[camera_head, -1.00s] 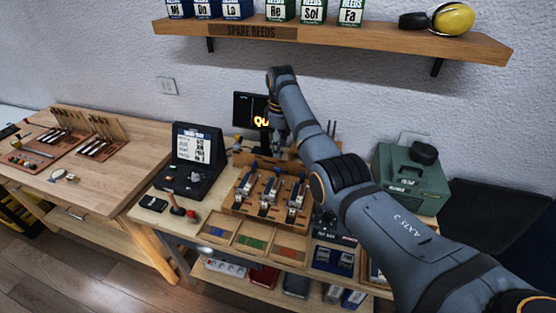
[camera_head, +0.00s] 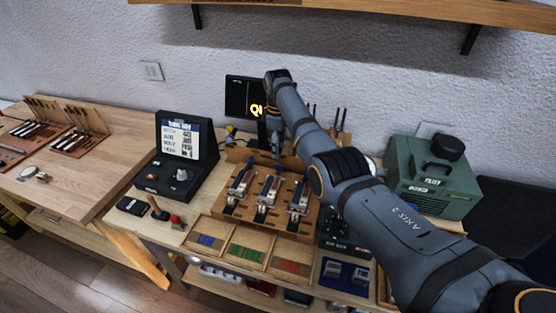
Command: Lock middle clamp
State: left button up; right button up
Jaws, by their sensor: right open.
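Three metal toggle clamps stand in a row on a wooden fixture board (camera_head: 247,213) on the workbench. The middle clamp (camera_head: 268,193) sits between the left clamp (camera_head: 239,185) and the right clamp (camera_head: 299,201). Their levers are small in the picture, so I cannot tell whether each is locked. My right gripper (camera_head: 276,152) points down just behind and above the middle clamp, apart from it as far as I can see. It is open and holds nothing visible. Its fingertips are small and partly lost against the fixture. My left gripper is out of view.
A black console with a screen (camera_head: 180,141) stands left of the fixture, a green machine (camera_head: 432,178) right. A monitor (camera_head: 245,98) is behind. A tray with colored pieces (camera_head: 247,253) lies in front. A wooden shelf (camera_head: 350,8) hangs above. A red-knobbed stick (camera_head: 175,220) stands front left.

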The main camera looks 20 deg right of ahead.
aim_at(278, 164)
notch_tip(278, 164, down, 7)
jog(key=shift+r+b, duration=0.1)
jog(key=shift+b, duration=0.2)
grip_shut()
